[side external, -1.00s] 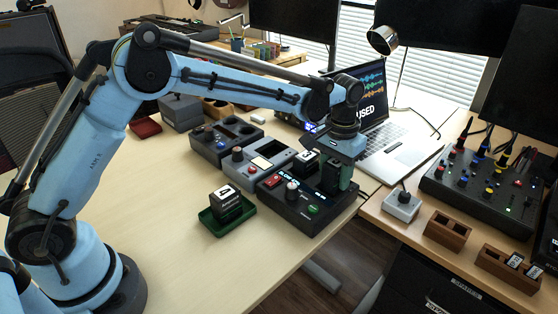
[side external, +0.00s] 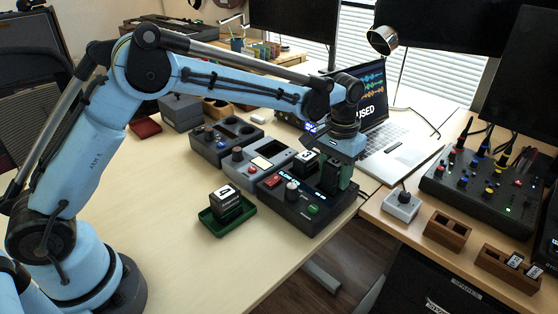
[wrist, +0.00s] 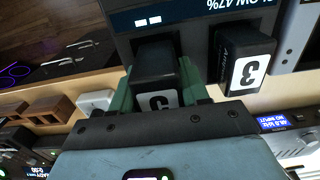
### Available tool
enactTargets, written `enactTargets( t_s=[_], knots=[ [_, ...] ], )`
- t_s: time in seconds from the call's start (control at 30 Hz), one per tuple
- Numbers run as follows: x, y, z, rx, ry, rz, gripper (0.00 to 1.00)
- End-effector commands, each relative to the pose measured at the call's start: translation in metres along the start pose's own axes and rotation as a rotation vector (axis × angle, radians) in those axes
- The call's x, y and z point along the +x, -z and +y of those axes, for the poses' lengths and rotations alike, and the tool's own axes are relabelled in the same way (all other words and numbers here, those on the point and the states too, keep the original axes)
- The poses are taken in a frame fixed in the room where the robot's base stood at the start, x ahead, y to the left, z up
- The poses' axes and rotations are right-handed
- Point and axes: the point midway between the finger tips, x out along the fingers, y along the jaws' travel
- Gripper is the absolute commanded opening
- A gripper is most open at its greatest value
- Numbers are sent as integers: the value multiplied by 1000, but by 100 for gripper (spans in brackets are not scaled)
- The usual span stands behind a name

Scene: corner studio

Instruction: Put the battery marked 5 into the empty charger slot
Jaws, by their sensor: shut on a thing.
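My gripper (wrist: 165,95) has green fingers and is shut on a dark battery (wrist: 155,65). Its white label is partly hidden by the gripper and looks like a 5. The battery is at a slot of the black charger (wrist: 195,14); I cannot tell how deep it sits. In the side view my gripper (side external: 337,178) is over the right back part of the charger (side external: 304,212). A battery marked 3 (wrist: 246,62) stands in the neighbouring slot. A battery marked 4 (side external: 226,200) stands in a green tray (side external: 229,226) left of the charger.
Grey devices (side external: 262,158) stand in a row behind the charger. A laptop (side external: 400,158) is close to the right of my gripper. A mixer (side external: 475,185) and wooden holders (side external: 447,231) are on the right-hand desk.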

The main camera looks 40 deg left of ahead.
Motion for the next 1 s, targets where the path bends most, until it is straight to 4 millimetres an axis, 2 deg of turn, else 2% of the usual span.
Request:
enactTargets(
  t_s=[0.8,1.0],
  knots=[
    [17,1,0,0,0,1,2],
    [16,1,0,0,-1,3,2]
  ],
)
